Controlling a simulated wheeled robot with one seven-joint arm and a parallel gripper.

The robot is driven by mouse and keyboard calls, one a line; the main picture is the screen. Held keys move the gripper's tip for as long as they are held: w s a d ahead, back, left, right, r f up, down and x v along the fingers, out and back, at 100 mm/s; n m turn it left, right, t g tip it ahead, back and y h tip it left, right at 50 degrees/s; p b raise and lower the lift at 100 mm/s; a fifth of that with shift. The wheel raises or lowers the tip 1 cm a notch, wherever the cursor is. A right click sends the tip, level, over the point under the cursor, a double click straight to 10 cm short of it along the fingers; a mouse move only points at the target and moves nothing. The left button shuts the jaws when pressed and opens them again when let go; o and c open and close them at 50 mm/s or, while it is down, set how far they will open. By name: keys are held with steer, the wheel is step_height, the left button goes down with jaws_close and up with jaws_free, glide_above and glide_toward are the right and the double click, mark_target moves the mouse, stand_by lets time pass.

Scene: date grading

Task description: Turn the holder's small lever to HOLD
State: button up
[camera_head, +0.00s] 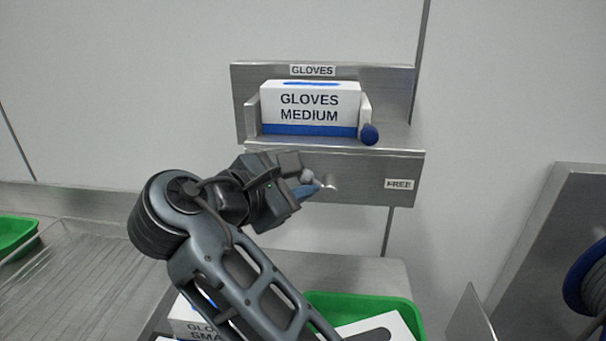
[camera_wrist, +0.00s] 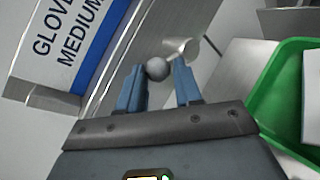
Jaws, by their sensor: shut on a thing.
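The holder (camera_head: 330,165) is a steel wall shelf with a front plate. Its small lever (camera_head: 329,185) sits on that plate, with a round grey knob (camera_head: 307,176) at its end. A FREE label (camera_head: 398,184) is on the plate to the right; no HOLD label is visible, and my gripper covers the plate's left part. My gripper (camera_head: 304,186) is at the lever, shut on its knob. In the wrist view the knob (camera_wrist: 157,69) is between the blue fingers of my gripper (camera_wrist: 158,84), and the lever's pale metal end (camera_wrist: 183,48) shows beyond.
A GLOVES MEDIUM box (camera_head: 310,107) stands in the holder above, beside a dark blue knob (camera_head: 369,134). Below are a green tray (camera_head: 408,312) and another glove box (camera_head: 190,316), partly behind my arm. A blue reel (camera_head: 590,275) is at the right.

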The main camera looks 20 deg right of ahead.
steer(key=shift+w+a+f+n+t+h, duration=0.15)
steer(key=shift+f+n+t+h, duration=0.1)
steer(key=shift+f+n+h, duration=0.65)
steer(key=shift+w+d+f+n+t+h, duration=0.1)
steer(key=shift+f+n+t+h, duration=0.25)
steer(key=shift+n+h, duration=0.6)
steer(key=shift+f+n+y, duration=0.1)
steer(key=shift+n+y, duration=0.15)
steer(key=shift+n, duration=0.1)
steer(key=o, duration=1)
steer(key=shift+f, duration=0.1)
steer(key=shift+a, duration=0.15)
steer(key=b+v, duration=0.1)
steer(key=v, duration=0.6)
steer(key=shift+s+a, duration=0.2)
steer(key=shift+a, duration=0.05)
